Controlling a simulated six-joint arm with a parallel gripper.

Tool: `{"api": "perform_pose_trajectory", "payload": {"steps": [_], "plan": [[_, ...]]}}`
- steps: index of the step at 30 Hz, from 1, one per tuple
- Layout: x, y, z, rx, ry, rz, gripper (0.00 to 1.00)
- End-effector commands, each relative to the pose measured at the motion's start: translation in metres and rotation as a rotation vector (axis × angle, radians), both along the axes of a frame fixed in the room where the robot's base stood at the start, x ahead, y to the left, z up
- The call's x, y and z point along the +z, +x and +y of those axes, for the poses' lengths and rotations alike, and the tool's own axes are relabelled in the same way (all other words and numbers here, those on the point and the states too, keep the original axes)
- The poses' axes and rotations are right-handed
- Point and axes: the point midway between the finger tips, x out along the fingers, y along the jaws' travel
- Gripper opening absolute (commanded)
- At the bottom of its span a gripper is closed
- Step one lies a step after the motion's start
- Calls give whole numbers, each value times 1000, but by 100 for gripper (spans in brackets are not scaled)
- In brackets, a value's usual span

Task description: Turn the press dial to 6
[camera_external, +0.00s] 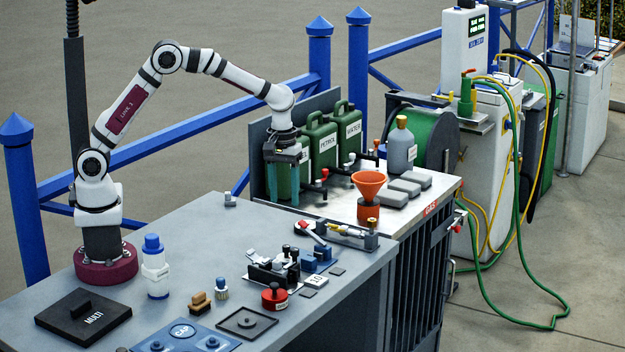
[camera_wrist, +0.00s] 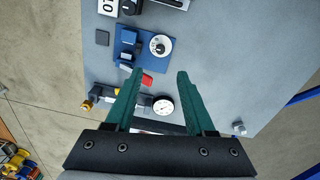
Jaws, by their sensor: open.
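A round white dial with a dark centre knob (camera_wrist: 160,46) sits on a blue plate (camera_wrist: 147,62) on the bench, near the top of the wrist view. I take it for the press dial; its numbers are too small to read. In the external view the blue unit (camera_external: 318,261) stands near the bench's right end, with its dial hard to make out. My gripper (camera_wrist: 160,73) is open and empty, with its green fingers apart. The dial lies beyond the fingertips in the wrist view. In the external view my gripper (camera_external: 282,200) hangs pointing down above the far side, away from the dial.
An orange funnel (camera_external: 369,184), green canisters (camera_external: 320,140) and a grey bottle (camera_external: 401,151) stand nearby. A red knob (camera_external: 274,297) is nearer the front.

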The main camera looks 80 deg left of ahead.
Motion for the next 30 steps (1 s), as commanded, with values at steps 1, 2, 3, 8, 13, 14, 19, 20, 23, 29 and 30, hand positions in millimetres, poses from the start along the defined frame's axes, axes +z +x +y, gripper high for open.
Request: {"api": "perform_pose_trajectory", "payload": {"steps": [1,2,3,8,13,14,19,20,23,29,30], "plan": [[-15,-1,0,-1,1,7,55],[-25,-1,0,-1,1,7,55],[-37,-1,-1,-2,0,7,55],[-84,0,-1,-3,1,5,55],[-114,1,-2,-4,0,2,55],[-117,1,-2,-4,1,2,55],[-125,2,-2,-4,1,-1,55],[-125,2,-2,-4,1,-1,55],[-125,2,-2,-5,1,-1,55],[-124,2,-2,-5,1,-1,31],[-124,2,-2,-5,1,-1,24]]}}
